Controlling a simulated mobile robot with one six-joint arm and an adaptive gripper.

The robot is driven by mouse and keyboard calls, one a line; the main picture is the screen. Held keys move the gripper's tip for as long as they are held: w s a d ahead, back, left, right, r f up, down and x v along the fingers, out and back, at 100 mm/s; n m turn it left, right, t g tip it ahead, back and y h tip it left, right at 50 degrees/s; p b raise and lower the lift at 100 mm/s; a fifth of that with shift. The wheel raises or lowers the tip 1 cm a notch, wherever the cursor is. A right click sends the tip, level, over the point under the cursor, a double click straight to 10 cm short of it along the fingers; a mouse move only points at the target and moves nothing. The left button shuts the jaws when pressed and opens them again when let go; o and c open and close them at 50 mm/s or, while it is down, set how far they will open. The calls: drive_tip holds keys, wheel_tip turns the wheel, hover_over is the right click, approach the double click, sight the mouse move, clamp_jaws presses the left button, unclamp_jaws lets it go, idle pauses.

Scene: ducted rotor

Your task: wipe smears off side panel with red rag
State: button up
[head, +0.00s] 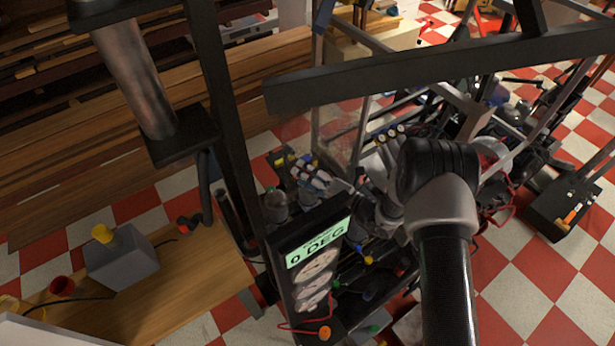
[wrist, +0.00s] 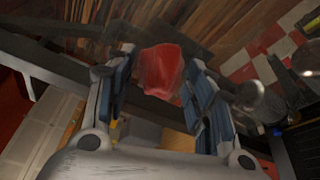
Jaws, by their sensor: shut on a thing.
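My gripper (wrist: 160,88) shows in the wrist view with its two blue-padded fingers apart on either side of a red rag (wrist: 162,70). It is shut on the rag, which bulges out past the fingertips. In the head view my arm hides much of the gripper, and I cannot pick out the rag there. A clear side panel (head: 342,132) stands in a grey frame behind my wrist in the head view. Its surface looks hazy, but I cannot make out separate smears. I cannot tell whether the rag touches the panel.
A dark gauge box reading "0 DEG" (head: 318,245) stands just below my wrist. A dark beam (head: 400,75) crosses above, and a dark post (head: 215,100) rises at left. A grey box with a yellow button (head: 120,262) sits on a wooden bench.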

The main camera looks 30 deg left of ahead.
sight(318, 156)
drive_tip(key=shift+w+d+b, duration=0.7)
drive_tip(key=shift+w+b, duration=0.25)
drive_tip(key=shift+w, duration=0.65)
drive_tip(key=shift+w+d+b, duration=0.75)
drive_tip(key=shift+w+b, duration=0.2)
drive_tip(key=shift+w, duration=0.65)
drive_tip(key=shift+w+d+b, duration=0.7)
drive_tip(key=shift+w+b, duration=0.25)
drive_tip(key=shift+w, duration=0.65)
drive_tip(key=shift+s+a+r, duration=0.1)
drive_tip(key=shift+s+a+p, duration=0.25)
drive_tip(key=shift+s+p, duration=0.05)
drive_tip(key=shift+s, duration=0.25)
drive_tip(key=shift+s+a+p, duration=0.2)
drive_tip(key=shift+s+p, duration=0.1)
drive_tip(key=shift+s, duration=0.2)
drive_tip(key=shift+s+a+p, duration=0.25)
drive_tip(key=shift+s+a, duration=0.1)
drive_tip(key=shift+s, duration=0.4)
drive_tip(key=shift+s+a+p, duration=0.3)
drive_tip(key=shift+s, duration=0.4)
drive_tip(key=shift+s+a+p, duration=0.25)
drive_tip(key=shift+s+a, duration=0.1)
drive_tip(key=shift+s, duration=0.4)
